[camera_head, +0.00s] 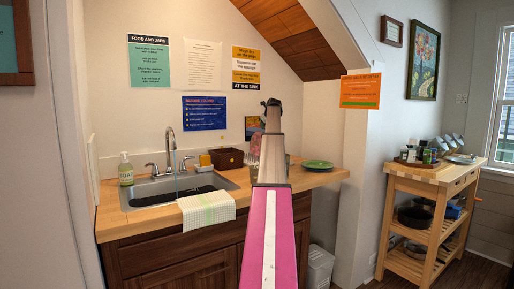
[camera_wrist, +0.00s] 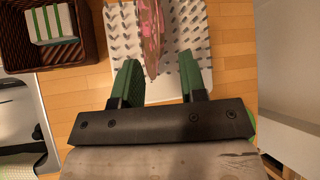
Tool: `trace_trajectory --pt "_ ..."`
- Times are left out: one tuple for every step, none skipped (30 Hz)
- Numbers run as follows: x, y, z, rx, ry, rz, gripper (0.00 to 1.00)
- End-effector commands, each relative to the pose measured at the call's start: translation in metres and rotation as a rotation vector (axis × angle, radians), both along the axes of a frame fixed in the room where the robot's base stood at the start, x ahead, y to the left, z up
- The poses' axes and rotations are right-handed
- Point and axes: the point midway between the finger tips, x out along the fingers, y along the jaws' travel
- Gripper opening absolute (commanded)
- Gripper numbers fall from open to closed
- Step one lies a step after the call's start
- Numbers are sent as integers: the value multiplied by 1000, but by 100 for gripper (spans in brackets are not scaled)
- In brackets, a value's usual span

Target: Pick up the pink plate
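In the head view my gripper (camera_head: 271,103) is above the counter.
A brown basket (camera_head: 227,158) holding a green-and-white sponge (camera_wrist: 52,24) stands left of the mat. A green plate (camera_head: 318,164) lies on the counter's right. The sink (camera_head: 150,192), soap bottle (camera_head: 126,170) and towel (camera_head: 207,210) are left. A wooden cart (camera_head: 425,180) stands far right.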

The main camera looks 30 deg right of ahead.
Motion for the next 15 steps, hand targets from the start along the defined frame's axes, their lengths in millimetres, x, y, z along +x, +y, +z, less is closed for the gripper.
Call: trace_trajectory --pt "2 -1 -2 0 0 0 39" --pt "3 -1 -3 0 1 0 39" --pt "6 -2 -6 1 1 0 39" --pt "9 -2 -8 1 1 0 39" --pt "11 -3 -10 1 1 0 39" --pt "15 -4 -14 1 1 0 39" --pt "19 -5 -17 1 1 0 39" --pt "22 -6 -20 0 1 1 39" --pt "27 -7 -24 0 1 1 39" --pt "30 -8 -27 0 1 0 39" --pt "33 -9 -30 1 1 0 39" --pt "36 -10 -33 1 1 0 39" --pt "38 -10 -35 1 1 0 39" --pt "39 -11 -37 1 1 0 39" --pt "41 -11 -38 0 1 0 39"
